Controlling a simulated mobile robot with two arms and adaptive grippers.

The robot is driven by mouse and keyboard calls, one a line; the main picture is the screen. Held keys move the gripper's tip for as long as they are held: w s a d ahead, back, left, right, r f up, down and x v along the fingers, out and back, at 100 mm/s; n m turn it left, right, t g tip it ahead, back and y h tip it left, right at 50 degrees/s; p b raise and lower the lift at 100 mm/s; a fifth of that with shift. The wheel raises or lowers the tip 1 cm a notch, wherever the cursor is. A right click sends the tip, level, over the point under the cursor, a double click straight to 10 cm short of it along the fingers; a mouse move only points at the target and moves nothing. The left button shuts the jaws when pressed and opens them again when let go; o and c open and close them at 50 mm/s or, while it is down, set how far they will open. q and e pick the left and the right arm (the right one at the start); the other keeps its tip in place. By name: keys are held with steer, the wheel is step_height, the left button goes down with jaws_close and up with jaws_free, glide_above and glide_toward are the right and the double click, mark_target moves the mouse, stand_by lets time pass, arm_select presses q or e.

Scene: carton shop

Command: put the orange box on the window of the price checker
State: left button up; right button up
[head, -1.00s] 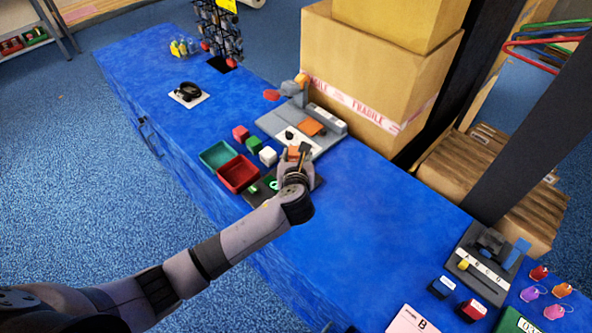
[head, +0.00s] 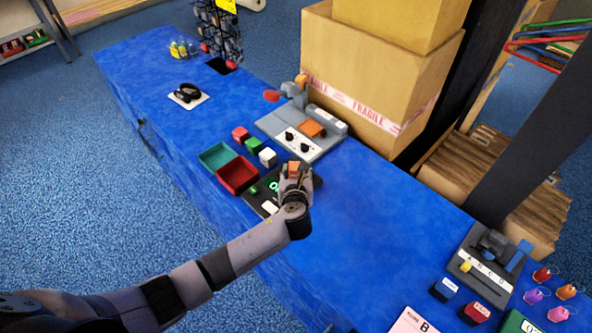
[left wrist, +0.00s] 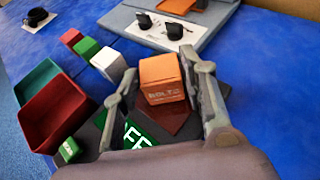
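The orange box (head: 293,168) is between the fingers of my left gripper (head: 294,174). In the left wrist view the orange box (left wrist: 163,78) is upright, with pale lettering on its near side. The left gripper's fingers (left wrist: 160,82) close in on both sides of it. The price checker (head: 275,185) is a dark device with a lit green display (left wrist: 138,136), partly hidden by the gripper. Its dark red window (left wrist: 172,120) shows just below the box. I cannot tell whether the box touches it. My right gripper is not in view.
A teal tray (head: 213,159) and a red tray (head: 237,189) stand left of the checker. Red (head: 240,133), green (head: 253,145) and white (head: 268,157) blocks sit behind. A grey device (head: 325,143) with knobs stands beyond.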

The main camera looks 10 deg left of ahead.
arm_select(q)
steer(key=o, duration=0.3)
steer(key=shift+r, duration=0.15)
steer(key=p+v, duration=0.1)
steer(key=v, duration=1.1)
steer(key=shift+r, duration=0.15)
